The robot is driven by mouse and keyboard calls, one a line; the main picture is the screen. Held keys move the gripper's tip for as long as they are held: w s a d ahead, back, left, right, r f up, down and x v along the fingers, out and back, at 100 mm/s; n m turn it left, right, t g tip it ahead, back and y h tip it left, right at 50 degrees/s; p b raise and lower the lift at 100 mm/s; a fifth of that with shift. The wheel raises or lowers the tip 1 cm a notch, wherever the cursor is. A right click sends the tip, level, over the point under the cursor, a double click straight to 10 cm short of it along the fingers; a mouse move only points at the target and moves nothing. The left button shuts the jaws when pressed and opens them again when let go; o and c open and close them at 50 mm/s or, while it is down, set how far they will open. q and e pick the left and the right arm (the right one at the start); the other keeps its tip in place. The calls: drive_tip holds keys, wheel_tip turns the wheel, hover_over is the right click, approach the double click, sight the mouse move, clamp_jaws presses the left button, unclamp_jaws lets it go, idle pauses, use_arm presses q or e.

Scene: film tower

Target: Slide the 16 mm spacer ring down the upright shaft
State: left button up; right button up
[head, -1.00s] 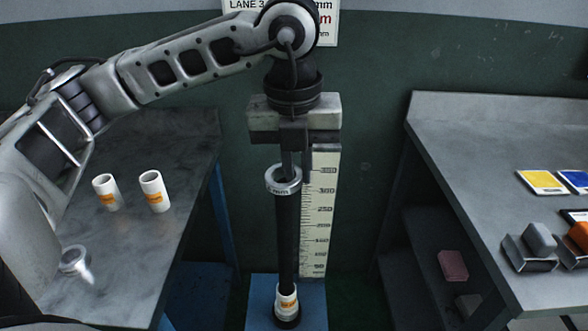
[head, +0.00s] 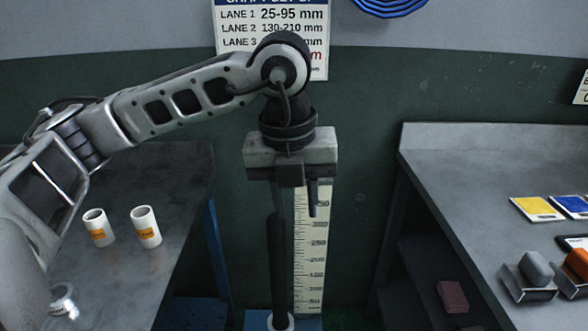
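My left gripper (head: 296,204) hangs from its grey body over the shaft, fingers apart with nothing between them. Its left finger lines up with the top of the dark upright shaft (head: 278,262); I cannot tell whether they touch. The ring is no longer at the shaft's top. A pale rim (head: 280,320) circles the shaft's foot, cut by the bottom edge; I cannot tell whether it is the ring or the white spacer there. A white ruler (head: 311,250) stands behind the shaft. My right gripper is out of view.
The left table holds two white orange-labelled tubes (head: 98,228) (head: 146,227) and a pale ring-like piece (head: 62,300). The right table (head: 450,190) holds a yellow card (head: 537,208), a blue card (head: 570,206) and blocks in holders (head: 536,268). A lane sign (head: 272,30) hangs behind.

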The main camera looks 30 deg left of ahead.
use_arm(q)
wheel_tip(320, 180, up, 16)
drive_tip(key=s+p, duration=0.1)
drive_tip(key=p, duration=0.2)
drive_tip(key=shift+s+a, duration=0.25)
drive_tip(key=shift+s, duration=0.15)
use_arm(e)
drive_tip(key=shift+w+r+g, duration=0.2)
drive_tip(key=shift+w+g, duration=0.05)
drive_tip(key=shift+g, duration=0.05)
use_arm(q)
drive_tip(key=shift+f, duration=0.1)
